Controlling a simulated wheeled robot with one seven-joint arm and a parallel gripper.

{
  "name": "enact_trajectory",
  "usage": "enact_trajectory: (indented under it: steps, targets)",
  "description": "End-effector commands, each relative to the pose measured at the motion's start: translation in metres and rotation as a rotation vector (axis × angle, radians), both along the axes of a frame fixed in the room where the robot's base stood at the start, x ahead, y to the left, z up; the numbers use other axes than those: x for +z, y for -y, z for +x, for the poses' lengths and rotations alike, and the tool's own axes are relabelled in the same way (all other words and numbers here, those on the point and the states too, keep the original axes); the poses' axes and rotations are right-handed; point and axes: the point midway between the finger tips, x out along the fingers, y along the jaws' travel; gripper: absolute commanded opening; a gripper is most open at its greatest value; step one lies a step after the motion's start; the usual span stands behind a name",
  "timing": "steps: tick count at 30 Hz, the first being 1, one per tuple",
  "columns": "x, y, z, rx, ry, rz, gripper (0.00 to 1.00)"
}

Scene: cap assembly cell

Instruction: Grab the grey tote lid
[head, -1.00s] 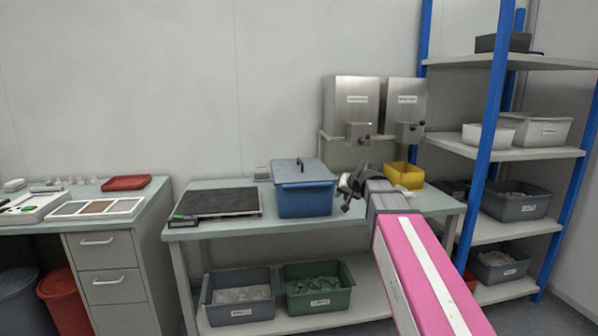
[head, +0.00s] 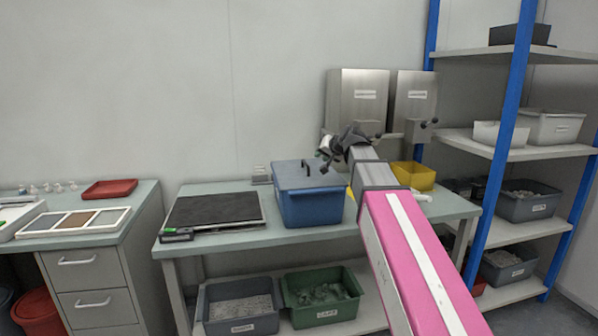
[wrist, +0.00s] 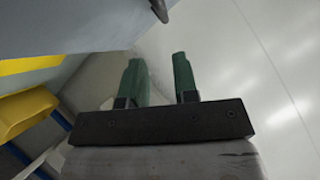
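The lid (head: 296,174), grey-blue with a dark handle on top, sits on a blue tote (head: 312,208) on the workbench. My gripper (head: 328,160) is in the air above and to the right of the lid in the head view, apart from its handle. In the wrist view, the two green fingers of my gripper (wrist: 159,60) stand apart with nothing between them.
A black-topped scale (head: 213,211) lies left of the tote. Two steel dispensers (head: 356,97) stand behind, and a yellow bin (head: 414,176) is to the right. A blue-posted shelf (head: 515,154) bounds the right side. Grey (head: 240,326) and green (head: 323,313) bins fill the lower shelf.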

Motion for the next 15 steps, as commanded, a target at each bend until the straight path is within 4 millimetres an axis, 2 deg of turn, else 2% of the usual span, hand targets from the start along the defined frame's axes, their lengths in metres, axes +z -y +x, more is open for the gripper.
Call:
enact_trajectory:
  steps: [5, 15]
  targets:
    - [-0.005, -0.005, 0.008, 0.001, -0.001, 0.0, 0.28]
    - [-0.027, -0.028, 0.039, 0.0, 0.0, 0.0, 0.28]
